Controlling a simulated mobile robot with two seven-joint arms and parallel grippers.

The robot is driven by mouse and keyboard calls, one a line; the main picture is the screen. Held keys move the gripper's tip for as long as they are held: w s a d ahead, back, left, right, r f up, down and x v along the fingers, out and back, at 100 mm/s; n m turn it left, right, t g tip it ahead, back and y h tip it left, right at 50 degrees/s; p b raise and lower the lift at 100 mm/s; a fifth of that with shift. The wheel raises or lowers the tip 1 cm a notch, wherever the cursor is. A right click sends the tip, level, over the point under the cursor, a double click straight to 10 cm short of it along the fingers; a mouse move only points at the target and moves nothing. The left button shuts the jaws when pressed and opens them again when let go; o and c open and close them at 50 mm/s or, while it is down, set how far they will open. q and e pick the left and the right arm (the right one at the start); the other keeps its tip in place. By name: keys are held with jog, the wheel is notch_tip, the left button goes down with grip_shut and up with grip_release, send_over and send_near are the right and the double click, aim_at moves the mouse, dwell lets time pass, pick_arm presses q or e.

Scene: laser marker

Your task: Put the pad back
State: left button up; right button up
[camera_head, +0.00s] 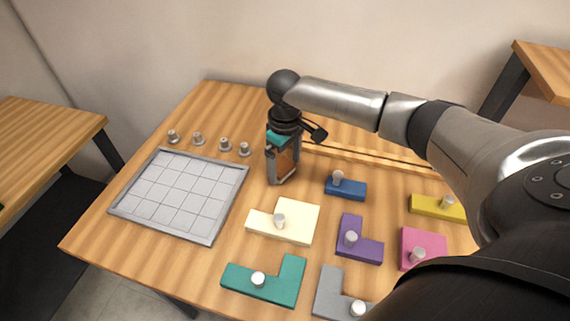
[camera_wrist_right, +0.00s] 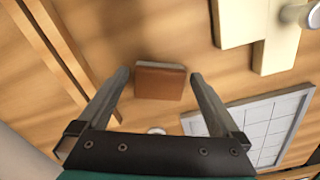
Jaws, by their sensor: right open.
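A small brown block with a grey edge, which looks like the pad (camera_wrist_right: 160,82), lies on the wooden table. My right gripper (camera_wrist_right: 159,76) points down over it, open, with one finger on each side of the block. In the wrist view there are gaps between the block and both fingers. In the head view the right gripper (camera_head: 284,177) stands behind the cream piece, and brown shows between its fingers. How far the fingertips are above the table is hard to tell. My left gripper is not in view.
A grey gridded tray (camera_head: 214,240) lies to the left, with several small metal knobs (camera_head: 198,138) behind it. Knobbed pieces lie in front and to the right: cream (camera_head: 300,212), blue (camera_head: 352,190), purple (camera_head: 367,249), teal (camera_head: 292,270), pink (camera_head: 425,240) and yellow (camera_head: 425,206).

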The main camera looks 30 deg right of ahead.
aim_at(285, 168)
notch_tip(285, 168, up, 12)
jog(key=p, duration=0.2)
dwell(0.4)
